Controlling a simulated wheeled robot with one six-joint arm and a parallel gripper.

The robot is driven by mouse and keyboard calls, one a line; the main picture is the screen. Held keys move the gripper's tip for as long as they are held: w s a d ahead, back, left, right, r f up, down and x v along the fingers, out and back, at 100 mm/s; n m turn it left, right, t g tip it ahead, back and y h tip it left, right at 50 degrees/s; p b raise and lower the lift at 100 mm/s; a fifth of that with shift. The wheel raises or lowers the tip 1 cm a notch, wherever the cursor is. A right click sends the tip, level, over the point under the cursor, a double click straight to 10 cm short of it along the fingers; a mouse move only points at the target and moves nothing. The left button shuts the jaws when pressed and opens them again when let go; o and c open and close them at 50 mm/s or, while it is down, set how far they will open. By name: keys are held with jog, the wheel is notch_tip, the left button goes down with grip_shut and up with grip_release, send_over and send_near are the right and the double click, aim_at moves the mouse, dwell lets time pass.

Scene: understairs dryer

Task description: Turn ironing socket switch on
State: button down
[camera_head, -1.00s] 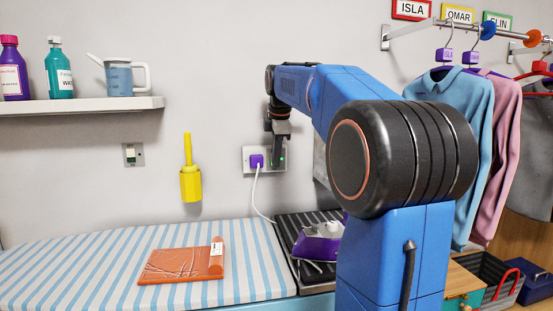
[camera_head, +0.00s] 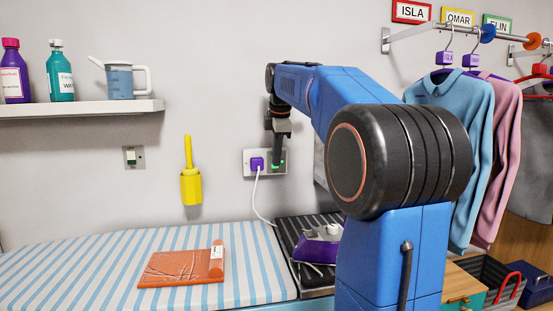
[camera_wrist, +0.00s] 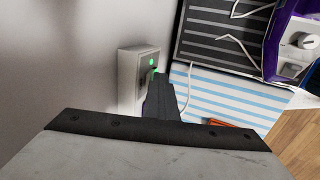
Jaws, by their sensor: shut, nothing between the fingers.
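The white wall socket (camera_head: 248,157) holds a purple plug (camera_head: 257,163) on its left side, with a white cord leading down towards the purple iron (camera_head: 318,248). My gripper (camera_head: 277,160) is shut and empty, its tips pointing down at the right part of the socket. Green shows on the socket on both sides of the fingertips. In the wrist view, my gripper (camera_wrist: 158,80) reaches the face of the socket (camera_wrist: 128,75), where a green light and a second green spot show. The fingers hide the switch, and I cannot tell whether they touch it.
The iron sits on a dark ribbed rest (camera_head: 285,225) beside the striped ironing board (camera_head: 100,265). A separate wall switch (camera_head: 133,156) and a yellow holder (camera_head: 190,185) are to the left. A shelf (camera_head: 80,108) with bottles is above left. Clothes (camera_head: 455,150) hang at right.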

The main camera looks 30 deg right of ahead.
jog(key=shift+r, duration=0.2)
jog(key=v, duration=1.7)
jog(key=shift+a, duration=0.1)
notch_tip(320, 180, down, 8)
jog(key=s, duration=0.2)
jog(key=shift+a, duration=0.4)
jog(key=shift+r, duration=0.1)
